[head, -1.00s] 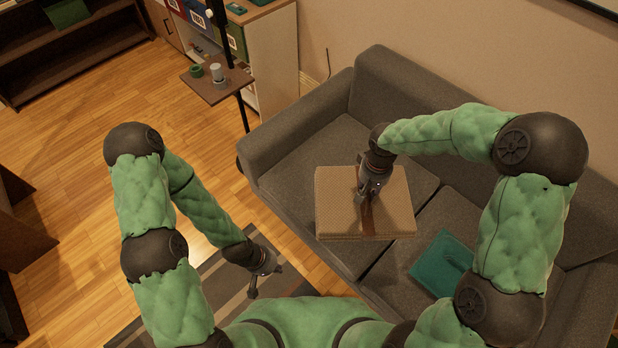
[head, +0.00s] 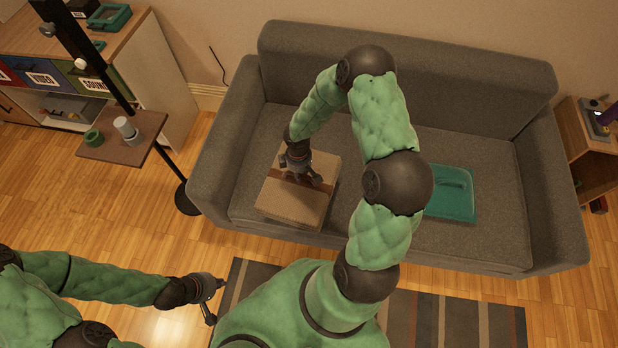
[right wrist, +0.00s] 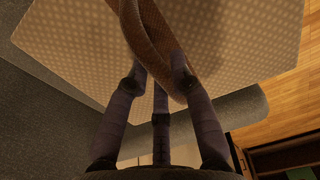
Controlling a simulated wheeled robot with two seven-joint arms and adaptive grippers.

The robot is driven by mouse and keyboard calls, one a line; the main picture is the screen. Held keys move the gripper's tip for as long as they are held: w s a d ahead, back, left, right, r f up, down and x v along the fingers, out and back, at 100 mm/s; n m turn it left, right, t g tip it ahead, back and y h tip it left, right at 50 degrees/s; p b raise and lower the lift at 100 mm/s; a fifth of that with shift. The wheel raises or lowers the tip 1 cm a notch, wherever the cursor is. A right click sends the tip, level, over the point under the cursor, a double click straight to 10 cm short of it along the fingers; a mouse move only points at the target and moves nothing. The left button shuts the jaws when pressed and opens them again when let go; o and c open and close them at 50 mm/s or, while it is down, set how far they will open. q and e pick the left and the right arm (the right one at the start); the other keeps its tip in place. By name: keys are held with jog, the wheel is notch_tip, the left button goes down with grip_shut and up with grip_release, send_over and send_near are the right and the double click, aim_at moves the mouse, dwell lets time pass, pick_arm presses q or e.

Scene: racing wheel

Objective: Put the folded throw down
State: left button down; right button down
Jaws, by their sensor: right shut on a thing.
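The folded throw (head: 290,205) is a tan, dotted, flat block with a brown strap across its top. It is over the left seat of the grey sofa (head: 470,240), near the front edge; I cannot tell whether it rests on the seat or hangs just above it. My right gripper (head: 304,178) comes from above and is shut on the strap, hiding part of it. The right wrist view shows the fingers around the strap (right wrist: 165,50) against the throw's patterned face (right wrist: 235,40). My left gripper (head: 217,300) is apart from the throw, open and empty above the floor.
A teal folded item (head: 452,195) lies on the sofa's right seat. A stand with a small brown shelf (head: 110,152) holds a green ring and a white cup left of the sofa. A striped rug (head: 450,320) lies in front. The sofa's middle seat is partly hidden by my arm.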

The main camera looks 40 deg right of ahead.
jog(key=f, duration=0.1)
jog(key=s+d+f, duration=0.1)
jog(key=s+f+n, duration=0.1)
jog(key=shift+d, duration=0.4)
jog(key=shift+w+d+f, duration=0.1)
jog(key=shift+f, duration=0.2)
jog(key=shift+n, duration=0.3)
jog(key=w+f, duration=0.1)
jog(key=w, duration=0.1)
jog(key=w+f+b, duration=0.1)
jog(key=w, duration=0.2)
jog(key=w+a+f+b, duration=0.1)
jog(key=w+f, duration=0.1)
jog(key=w, duration=0.1)
jog(key=shift+w, duration=0.1)
jog(key=w+f+b, duration=0.4)
jog(key=w+f, duration=0.1)
jog(key=f, duration=0.3)
jog(key=shift+w+a+f, duration=0.2)
jog(key=shift+a+f, duration=0.05)
jog(key=shift+f, duration=0.15)
jog(key=shift+f, duration=0.1)
